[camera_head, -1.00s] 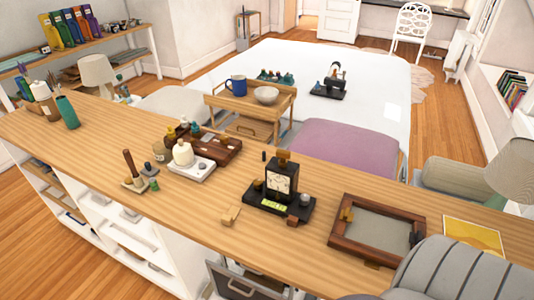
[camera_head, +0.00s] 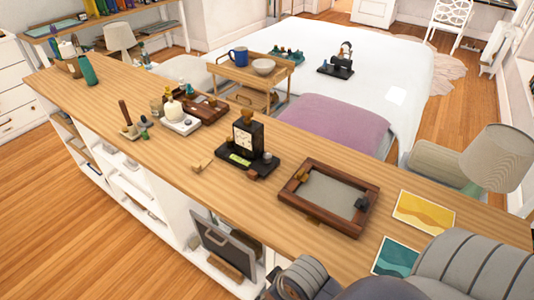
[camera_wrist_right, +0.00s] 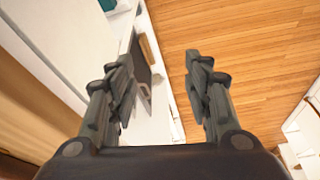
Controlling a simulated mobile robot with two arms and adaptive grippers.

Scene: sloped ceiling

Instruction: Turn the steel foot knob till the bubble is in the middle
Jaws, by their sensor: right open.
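A dark clock (camera_head: 247,136) with a pale square face stands on a black base (camera_head: 234,164) on the long wooden counter. A yellow-green level vial (camera_head: 239,160) lies along the front of the base. Its bubble is too small to make out. A round steel knob (camera_head: 267,156) sits at the right end of the base. My right gripper (camera_wrist_right: 160,75) is open and empty in the right wrist view, with floor and shelving beyond its fingers. It is away from the clock. My left gripper is not in view.
A wooden framed tray (camera_head: 290,203) lies right of the clock, with a yellow card (camera_head: 424,213) and a teal card (camera_head: 396,257) beyond it. A small wooden block (camera_head: 203,167) lies left of the base. My grey right arm fills the bottom right.

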